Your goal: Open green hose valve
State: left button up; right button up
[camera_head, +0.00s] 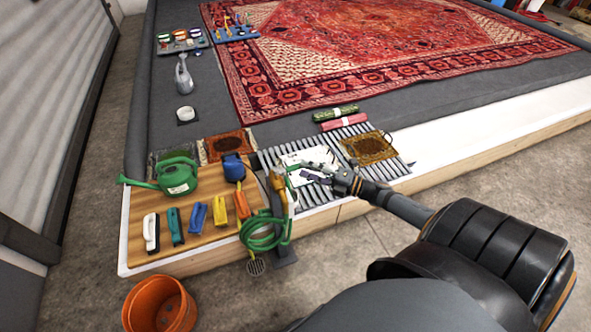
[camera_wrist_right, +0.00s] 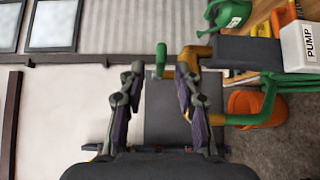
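The green hose (camera_head: 262,232) hangs in a coil at the front of the wooden board. A yellow-brass valve (camera_head: 278,186) stands above it on a dark post. In the right wrist view the brass valve (camera_wrist_right: 199,51) carries a green handle (camera_wrist_right: 161,60). My right gripper (camera_head: 308,170) is just to the right of the valve in the head view. In the wrist view its fingers (camera_wrist_right: 158,80) are spread, with the green handle showing in the gap near the tips. I cannot tell whether they touch it. My left gripper is not in view.
A wooden board (camera_head: 190,244) holds a green watering can (camera_head: 178,178) and several brushes. An orange bucket (camera_head: 158,304) stands on the floor. A slatted grate (camera_head: 318,192) lies to the right. A box marked PUMP (camera_wrist_right: 299,46) shows in the wrist view.

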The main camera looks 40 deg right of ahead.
aim_at(297, 166)
jog(key=x, duration=0.4)
jog(key=shift+w, duration=0.1)
grip_shut()
dwell(0.3)
